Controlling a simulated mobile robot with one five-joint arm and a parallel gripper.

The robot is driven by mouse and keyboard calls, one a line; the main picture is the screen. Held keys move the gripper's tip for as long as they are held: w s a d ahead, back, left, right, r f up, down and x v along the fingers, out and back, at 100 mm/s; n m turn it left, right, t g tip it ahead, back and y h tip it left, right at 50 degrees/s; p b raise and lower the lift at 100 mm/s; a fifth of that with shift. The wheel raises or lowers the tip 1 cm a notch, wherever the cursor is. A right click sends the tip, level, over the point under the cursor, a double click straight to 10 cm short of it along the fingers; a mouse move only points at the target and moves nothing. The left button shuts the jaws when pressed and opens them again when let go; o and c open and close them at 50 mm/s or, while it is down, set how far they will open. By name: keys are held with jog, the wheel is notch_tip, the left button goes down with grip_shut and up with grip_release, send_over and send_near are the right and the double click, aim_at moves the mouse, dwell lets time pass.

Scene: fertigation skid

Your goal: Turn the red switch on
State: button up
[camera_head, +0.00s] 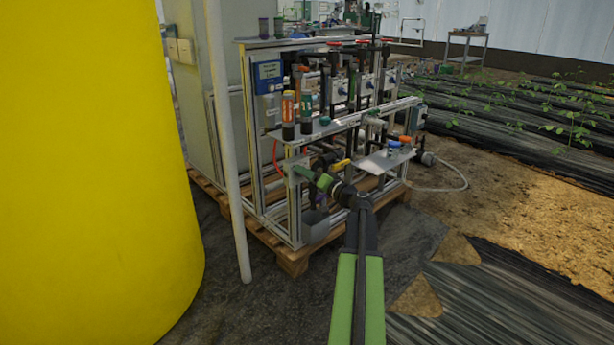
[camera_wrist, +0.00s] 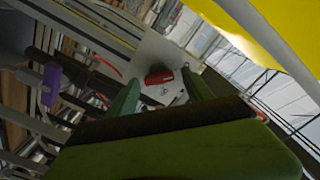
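In the wrist view a small red switch-like part (camera_wrist: 158,77) sits on a pale grey plate (camera_wrist: 155,48). My gripper (camera_wrist: 162,90) shows there with its two green fingers apart, one on each side of the red part in the picture, with nothing seen between them in contact. The depth gap to the red part cannot be told. In the head view my gripper (camera_head: 315,178) reaches to the front left corner of the skid frame (camera_head: 295,210). I cannot make out the red switch in the head view; my arm and gripper may cover it.
A large yellow tank (camera_head: 90,170) fills the left, with a white pole (camera_head: 228,150) beside it. The skid stands on a wooden pallet (camera_head: 290,257). Pipes and valves crowd the frame, including a yellow handle (camera_head: 340,165). Open ground lies to the right.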

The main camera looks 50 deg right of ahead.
grip_shut()
dwell(0.3)
jog(key=shift+s+f+m+b, duration=0.1)
jog(key=shift+f+m+b, duration=0.1)
jog(key=shift+m, duration=4.25)
jog(key=shift+f+m+b, duration=0.2)
jog(key=shift+m, duration=4.25)
jog(key=shift+o, duration=0.4)
grip_release()
